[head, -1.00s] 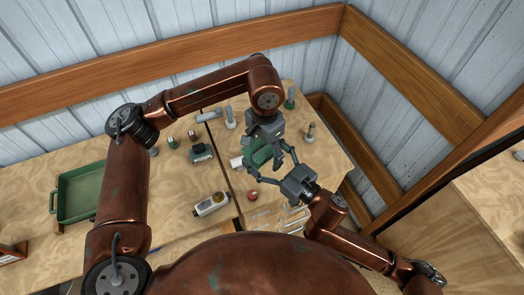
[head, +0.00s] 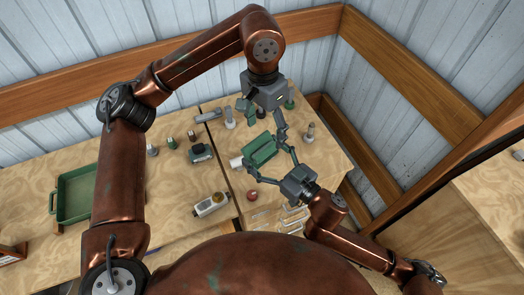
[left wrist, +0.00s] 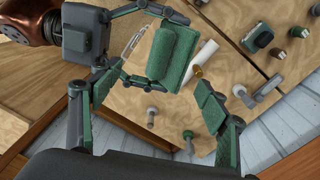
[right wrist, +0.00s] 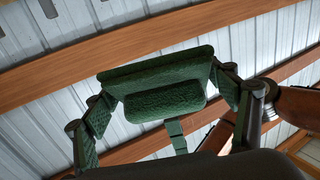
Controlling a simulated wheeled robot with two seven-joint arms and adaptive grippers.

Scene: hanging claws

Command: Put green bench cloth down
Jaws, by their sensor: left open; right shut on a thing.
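The green bench cloth (head: 262,151), a folded block, is held between the fingers of my right gripper (head: 272,162) above the right part of the bench. In the right wrist view the cloth (right wrist: 165,98) spans the fingers, with a finger at each end. It also shows in the left wrist view (left wrist: 172,58), gripped from both ends. My left gripper (head: 262,118) is open and empty, above and behind the cloth and apart from it. Its spread fingers (left wrist: 158,95) also show in the left wrist view. Whether the cloth touches the bench is not clear.
A white cylinder (head: 236,162) lies near the cloth. Several small upright pieces stand toward the back. Wooden rails and a wall rise behind.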

